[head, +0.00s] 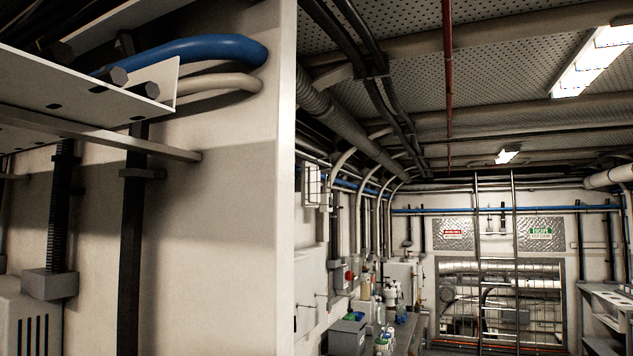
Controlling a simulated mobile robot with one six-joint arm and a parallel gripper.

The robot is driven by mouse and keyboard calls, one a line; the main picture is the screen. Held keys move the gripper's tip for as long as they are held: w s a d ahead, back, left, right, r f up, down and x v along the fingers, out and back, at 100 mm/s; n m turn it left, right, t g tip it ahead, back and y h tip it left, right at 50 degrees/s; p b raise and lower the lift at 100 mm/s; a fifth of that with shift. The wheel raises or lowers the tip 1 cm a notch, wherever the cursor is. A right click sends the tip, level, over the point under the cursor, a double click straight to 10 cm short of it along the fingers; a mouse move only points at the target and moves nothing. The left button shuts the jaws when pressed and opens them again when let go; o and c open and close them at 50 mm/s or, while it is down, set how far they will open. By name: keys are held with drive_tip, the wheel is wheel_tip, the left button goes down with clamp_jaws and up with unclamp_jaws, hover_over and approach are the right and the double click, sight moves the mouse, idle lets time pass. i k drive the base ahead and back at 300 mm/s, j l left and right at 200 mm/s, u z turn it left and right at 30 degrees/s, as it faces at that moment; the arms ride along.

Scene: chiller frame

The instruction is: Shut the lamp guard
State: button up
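I cannot make out a lamp guard for certain. A small pale fixture with bars (312,186) is on the left wall beyond the near white panel; it is too small to tell whether it is a guard, or open or shut. A bright ceiling lamp (595,62) is at the upper right, and a smaller lit lamp (507,156) is farther back. No hinged guard can be made out on either lamp. My gripper is not in view.
A white wall panel (215,230) fills the left, with a bracket (95,85) and a blue pipe (205,50) close by. A cluttered bench (408,330) runs along the left wall. A ladder (478,240) stands at the back. Shelves (605,300) are at the right.

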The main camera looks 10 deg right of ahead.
sight(330, 173)
drive_tip(key=i+l, duration=0.5)
drive_tip(key=i+l+u, duration=0.1)
drive_tip(key=i+l, duration=0.35)
drive_tip(key=l, duration=0.2)
drive_tip(key=i+l+u, duration=0.1)
drive_tip(key=i+l, duration=0.4)
drive_tip(key=l, duration=0.1)
